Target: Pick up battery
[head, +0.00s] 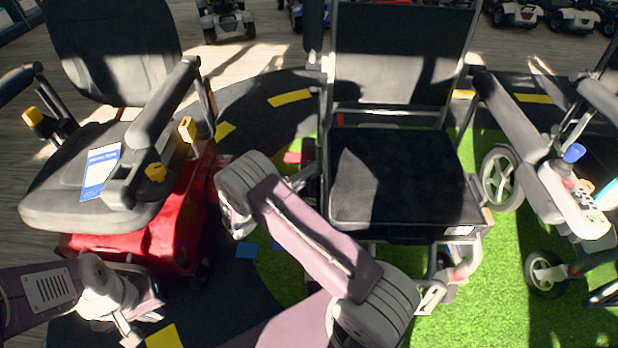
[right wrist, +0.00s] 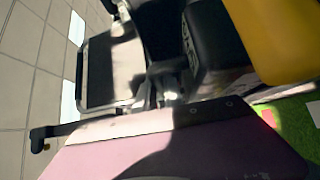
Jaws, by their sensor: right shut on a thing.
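I cannot make out a battery for certain in either view. My right gripper (head: 237,218) is between the red scooter (head: 170,230) and the black folding chair (head: 400,180). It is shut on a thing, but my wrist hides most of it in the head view. In the right wrist view, a black boxy thing (right wrist: 212,45) and a large yellow surface (right wrist: 282,38) are close to the camera; I cannot tell which is held. My left gripper (head: 130,325) is low at the left, in front of the scooter; its jaws are unclear.
The scooter's black seat carries a blue-white card (head: 101,172). A grey wheeled walker or chair (head: 575,195) stands at the right. Green turf (head: 500,310) lies clear at the lower right. More scooters (head: 225,18) stand at the back.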

